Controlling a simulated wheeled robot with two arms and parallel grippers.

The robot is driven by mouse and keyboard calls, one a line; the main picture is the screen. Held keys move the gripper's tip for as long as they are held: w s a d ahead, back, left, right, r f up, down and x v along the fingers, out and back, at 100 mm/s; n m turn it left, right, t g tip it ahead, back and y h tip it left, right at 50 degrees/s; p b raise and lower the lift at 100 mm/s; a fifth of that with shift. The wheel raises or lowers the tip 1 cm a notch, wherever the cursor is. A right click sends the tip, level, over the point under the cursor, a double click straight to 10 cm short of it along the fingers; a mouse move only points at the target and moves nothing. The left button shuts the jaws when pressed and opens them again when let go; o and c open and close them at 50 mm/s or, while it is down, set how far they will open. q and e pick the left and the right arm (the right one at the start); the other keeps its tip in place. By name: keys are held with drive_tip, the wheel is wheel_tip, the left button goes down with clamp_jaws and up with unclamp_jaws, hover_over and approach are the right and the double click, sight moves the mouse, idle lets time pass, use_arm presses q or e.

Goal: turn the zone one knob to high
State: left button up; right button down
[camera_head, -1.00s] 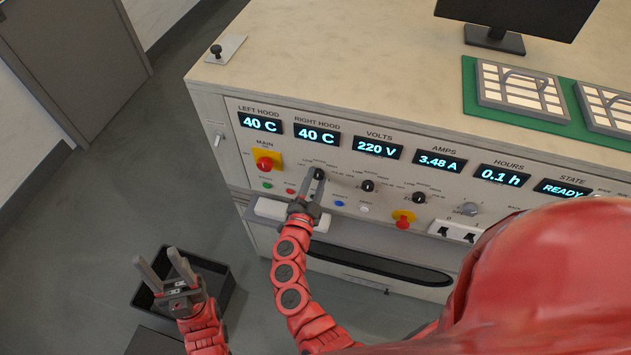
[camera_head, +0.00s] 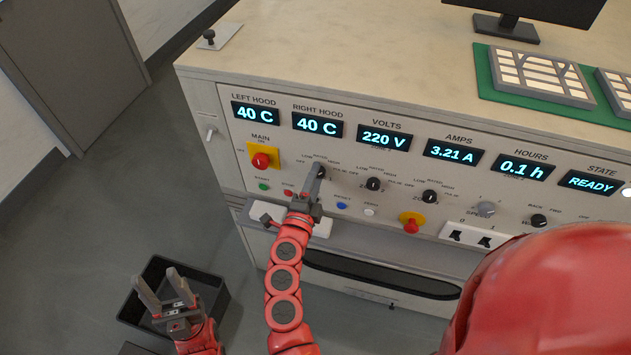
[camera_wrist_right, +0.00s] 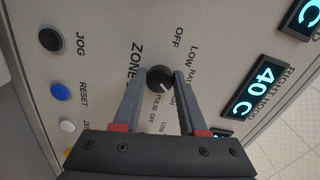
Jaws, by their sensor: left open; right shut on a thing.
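The zone knob (camera_wrist_right: 159,78) is small, round and black, the leftmost of three such knobs on the panel. Beside it is the text ZONE; the number is hidden by a finger. OFF and LOW show around it, with RATED and HIGH partly covered. Its white pointer mark faces lower right in the wrist view, toward the partly covered HIGH label. My right gripper (camera_wrist_right: 159,80) has a finger on each side of the knob and is shut on it. It also shows in the head view (camera_head: 317,172). My left gripper (camera_head: 162,290) is open and empty, low at the left.
The yellow-backed red main switch (camera_head: 261,160) is left of the knob. Two similar black knobs (camera_head: 373,184) (camera_head: 429,196) are to the right. Displays line the panel above; AMPS (camera_head: 453,149) reads 3.21 A. A black bin (camera_head: 215,300) is on the floor near my left gripper.

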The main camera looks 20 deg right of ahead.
drive_tip(key=shift+f, duration=0.1)
idle(0.3)
drive_tip(key=shift+c, duration=2.2)
unclamp_jaws()
drive_tip(key=shift+s+a, duration=0.1)
drive_tip(key=shift+a, duration=0.05)
drive_tip(key=b+v, duration=0.2)
drive_tip(key=v, duration=1.5)
drive_tip(key=shift+s, duration=0.1)
